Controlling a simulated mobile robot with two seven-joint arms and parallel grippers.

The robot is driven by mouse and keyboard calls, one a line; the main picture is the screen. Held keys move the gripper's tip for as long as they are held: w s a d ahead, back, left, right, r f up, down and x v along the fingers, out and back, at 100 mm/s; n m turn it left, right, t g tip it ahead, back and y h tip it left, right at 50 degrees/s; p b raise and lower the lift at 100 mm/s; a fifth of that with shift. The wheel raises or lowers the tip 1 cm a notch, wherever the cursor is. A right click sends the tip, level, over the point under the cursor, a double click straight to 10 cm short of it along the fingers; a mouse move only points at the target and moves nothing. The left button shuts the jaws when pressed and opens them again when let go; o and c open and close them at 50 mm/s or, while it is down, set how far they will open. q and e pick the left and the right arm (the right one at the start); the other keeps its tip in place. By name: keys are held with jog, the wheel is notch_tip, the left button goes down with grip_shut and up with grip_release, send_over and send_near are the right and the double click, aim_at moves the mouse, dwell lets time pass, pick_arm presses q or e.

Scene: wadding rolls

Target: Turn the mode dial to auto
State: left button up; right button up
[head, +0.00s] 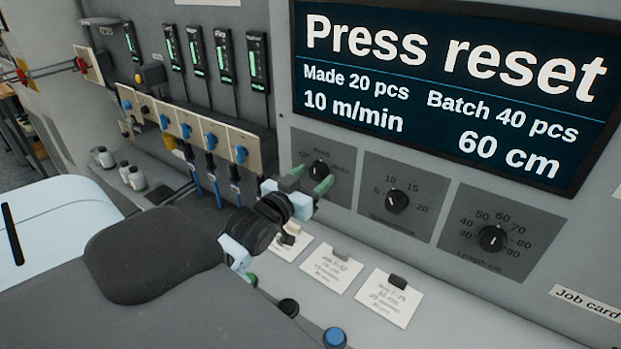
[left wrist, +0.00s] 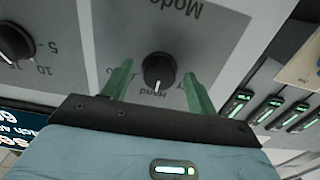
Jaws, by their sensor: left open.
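The mode dial (head: 318,170) is a black knob on a dark grey plate, left of two similar dials. Its labels read Off, Hand and Auto, with Auto on the right in the head view. In the left wrist view, which is upside down, the dial (left wrist: 158,70) has its white mark towards Hand. My left gripper (head: 306,179) is open at the dial, its green fingers on either side of the knob in the left wrist view. I cannot tell whether they touch it. My right gripper is not in view.
A speed dial (head: 397,201) and a length dial (head: 492,238) sit to the right. The screen (head: 450,90) above reads "Press reset". Blue-handled valves (head: 185,131) are at the left. Black and blue buttons (head: 334,337) and paper cards (head: 331,268) lie below.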

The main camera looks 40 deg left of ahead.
pick_arm(q)
jog(key=c, duration=1)
jog(key=m, duration=1.1)
jog(key=shift+r+m, duration=0.1)
jog(key=shift+m, duration=0.2)
jog(key=shift+a+m, duration=0.1)
jog(key=shift+m, duration=0.2)
jog(key=o, duration=1)
jog(key=shift+s, duration=0.15)
